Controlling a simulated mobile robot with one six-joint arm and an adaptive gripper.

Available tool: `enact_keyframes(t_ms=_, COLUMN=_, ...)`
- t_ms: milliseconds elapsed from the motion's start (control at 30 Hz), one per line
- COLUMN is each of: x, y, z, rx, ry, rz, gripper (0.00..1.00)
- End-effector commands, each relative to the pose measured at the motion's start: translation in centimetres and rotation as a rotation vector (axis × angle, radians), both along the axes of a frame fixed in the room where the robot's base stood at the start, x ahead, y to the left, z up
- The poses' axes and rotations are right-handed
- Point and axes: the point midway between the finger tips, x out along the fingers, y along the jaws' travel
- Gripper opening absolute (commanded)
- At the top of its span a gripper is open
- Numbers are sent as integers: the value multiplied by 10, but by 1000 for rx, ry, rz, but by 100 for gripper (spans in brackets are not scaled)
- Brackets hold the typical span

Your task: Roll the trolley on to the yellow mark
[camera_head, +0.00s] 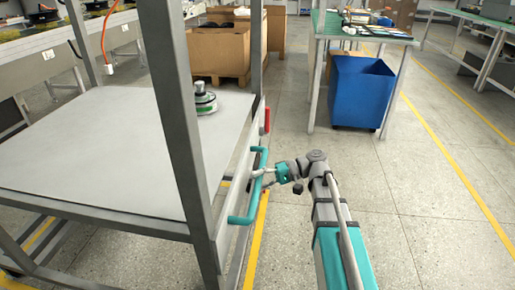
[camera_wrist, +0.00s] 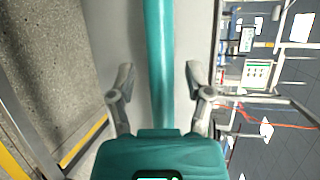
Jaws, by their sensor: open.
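The trolley (camera_head: 100,150) is a grey metal frame with a pale flat top, at the left of the head view. A teal handle (camera_head: 235,219) is fixed to its right side; it also shows in the wrist view (camera_wrist: 158,50), running between my fingers. My gripper (camera_head: 262,178) is at the handle's far part, its two fingers open on either side of the bar with gaps visible in the wrist view (camera_wrist: 158,82). A yellow floor stripe (camera_head: 257,240) runs beside and under the trolley; I cannot tell whether it is the yellow mark.
A round green-and-grey motor (camera_head: 205,101) stands on the trolley's top. A red lever (camera_head: 266,120) is on its frame. A blue bin (camera_head: 360,92) stands by a green-topped table (camera_head: 370,32). Cardboard boxes (camera_head: 217,52) are behind. The floor at right is clear, with another yellow line (camera_head: 440,150).

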Motion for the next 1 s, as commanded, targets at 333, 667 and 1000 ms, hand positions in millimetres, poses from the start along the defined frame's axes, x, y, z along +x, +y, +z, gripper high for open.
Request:
enact_keyframes(t_ms=333, x=11, y=-13, z=6, rx=0, ry=-19, rz=-64, gripper=65)
enact_keyframes(t_ms=667, x=32, y=-47, z=8, rx=-103, ry=-70, rz=-236, gripper=65)
enact_keyframes(t_ms=1000, x=16, y=-54, z=-19, rx=-374, ry=-83, rz=-263, gripper=65)
